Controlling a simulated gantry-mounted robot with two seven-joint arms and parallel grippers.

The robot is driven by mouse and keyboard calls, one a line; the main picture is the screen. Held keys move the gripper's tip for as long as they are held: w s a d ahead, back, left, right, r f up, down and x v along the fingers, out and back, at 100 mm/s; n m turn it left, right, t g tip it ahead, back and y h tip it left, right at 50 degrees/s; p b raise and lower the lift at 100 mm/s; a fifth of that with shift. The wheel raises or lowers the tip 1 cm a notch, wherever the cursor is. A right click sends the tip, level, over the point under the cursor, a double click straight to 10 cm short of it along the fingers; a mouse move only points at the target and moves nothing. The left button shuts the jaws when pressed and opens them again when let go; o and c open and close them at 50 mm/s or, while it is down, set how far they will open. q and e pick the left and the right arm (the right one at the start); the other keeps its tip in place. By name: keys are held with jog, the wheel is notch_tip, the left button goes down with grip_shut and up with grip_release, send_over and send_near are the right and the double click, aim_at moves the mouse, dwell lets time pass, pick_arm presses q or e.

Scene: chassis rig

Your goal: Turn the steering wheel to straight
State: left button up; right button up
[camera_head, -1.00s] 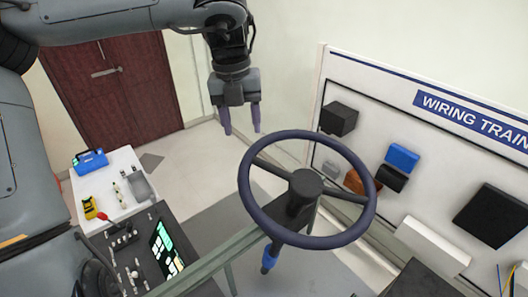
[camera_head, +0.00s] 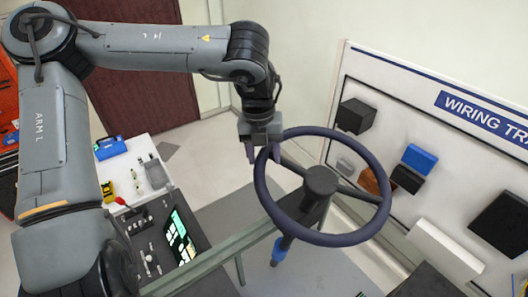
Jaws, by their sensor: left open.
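The dark steering wheel (camera_head: 350,237) is at centre right in the head view, on a column with a blue section (camera_head: 281,249) below. One spoke runs from its hub (camera_head: 319,183) to the upper left and another to the right. My left gripper (camera_head: 263,153) is open at the upper-left part of the rim. One finger shows outside the rim and the other on its inner side. Whether either finger touches the rim is unclear. The right gripper is not in view.
A wiring training board (camera_head: 430,130) with black, blue and brown boxes stands behind and right of the wheel. A grey rail (camera_head: 215,258) crosses below it. A white table (camera_head: 126,175) with tools and a dark panel (camera_head: 155,240) are at the left. Floor is open behind.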

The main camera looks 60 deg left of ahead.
pick_arm(q)
grip_shut()
dwell(0.3)
